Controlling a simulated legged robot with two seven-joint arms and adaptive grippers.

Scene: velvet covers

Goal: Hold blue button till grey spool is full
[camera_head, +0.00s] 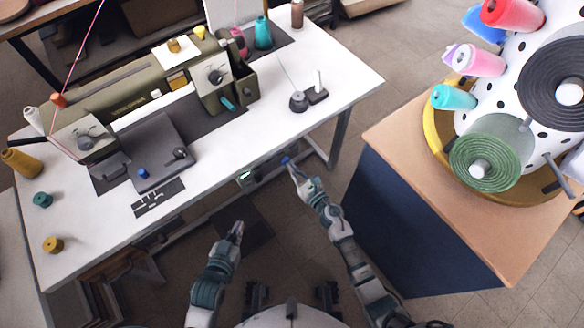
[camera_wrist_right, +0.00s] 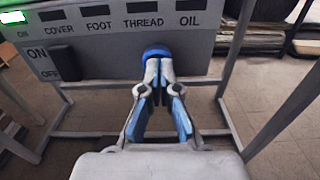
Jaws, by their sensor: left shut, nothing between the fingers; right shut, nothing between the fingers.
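The blue button (camera_wrist_right: 157,52) sticks out of the grey control panel under the table's front edge; it also shows in the head view (camera_head: 285,160). My right gripper (camera_wrist_right: 158,68) is shut, with its fingertips at the button and seemingly touching it. How far the button is pressed cannot be told. The right gripper also shows in the head view (camera_head: 292,168). The grey spool (camera_head: 298,101) stands on the white table's right part, with a thread leading to it. Its fill is too small to judge. My left gripper (camera_head: 238,229) is shut and empty, low in front of the table.
The grey panel (camera_wrist_right: 100,62) carries labels, an ON/OFF switch (camera_wrist_right: 62,62) and a lit green lamp (camera_wrist_right: 12,18). A sewing machine (camera_head: 140,95) stands on the white table (camera_head: 340,75). A wooden-topped cabinet (camera_head: 430,185) with large spools stands at right.

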